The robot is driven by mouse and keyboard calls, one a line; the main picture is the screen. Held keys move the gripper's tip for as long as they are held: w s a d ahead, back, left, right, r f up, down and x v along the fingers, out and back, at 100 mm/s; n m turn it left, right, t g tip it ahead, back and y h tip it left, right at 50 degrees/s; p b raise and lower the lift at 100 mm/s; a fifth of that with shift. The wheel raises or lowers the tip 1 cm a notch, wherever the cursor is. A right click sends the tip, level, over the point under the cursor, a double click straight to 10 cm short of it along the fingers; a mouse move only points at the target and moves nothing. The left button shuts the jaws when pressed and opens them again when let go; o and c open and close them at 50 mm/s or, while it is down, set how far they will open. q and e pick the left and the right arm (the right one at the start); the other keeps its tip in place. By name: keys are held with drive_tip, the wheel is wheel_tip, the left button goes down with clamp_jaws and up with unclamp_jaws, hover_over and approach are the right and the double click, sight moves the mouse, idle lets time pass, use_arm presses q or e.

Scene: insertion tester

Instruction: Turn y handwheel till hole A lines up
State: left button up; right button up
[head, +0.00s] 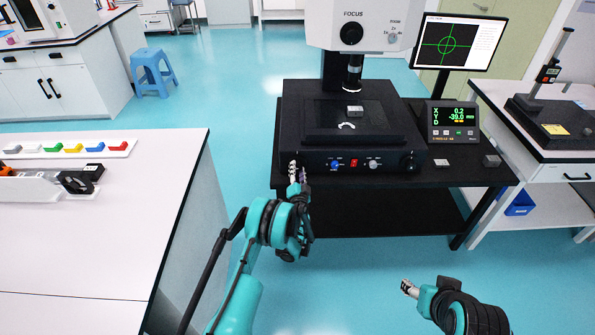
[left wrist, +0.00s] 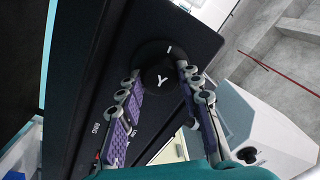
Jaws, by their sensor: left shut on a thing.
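The black y handwheel (left wrist: 160,62), marked with a Y, sits on the dark front panel and shows between the fingers of my left gripper (left wrist: 160,75). The left gripper is shut on its rim. In the head view the left gripper (head: 297,174) is at the left of the instrument's front and hides the handwheel. The monitor (head: 455,43) shows green cross lines and a green circle. The readout (head: 453,121) shows X 0.2 and a second line of about -39.0. A small grey block (head: 355,111) sits on the stage; hole A cannot be made out. My right gripper (head: 408,288) is away from the instrument.
The instrument (head: 350,115) stands on a black table (head: 460,175). A white bench (head: 80,235) is at the left, and another with a gauge stand (head: 548,75) is at the right. Open floor lies in front.

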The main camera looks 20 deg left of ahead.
use_arm(q)
drive_tip(key=m, duration=0.7)
drive_tip(key=shift+m, duration=0.4)
drive_tip(key=m, duration=0.3)
drive_tip(key=shift+m+h, duration=0.3)
drive_tip(key=shift+m, duration=0.1)
drive_tip(key=m, duration=0.3)
drive_tip(key=shift+a+m, duration=0.1)
drive_tip(key=shift+m, duration=0.3)
drive_tip(key=m, duration=0.3)
drive_tip(key=shift+m, duration=0.3)
drive_tip(key=m, duration=0.3)
drive_tip(key=shift+m+h, duration=0.4)
drive_tip(key=m, duration=0.6)
drive_tip(key=shift+r, duration=0.1)
drive_tip(key=shift+m, duration=0.3)
drive_tip(key=o, duration=1.2)
drive_tip(key=shift+c, duration=0.2)
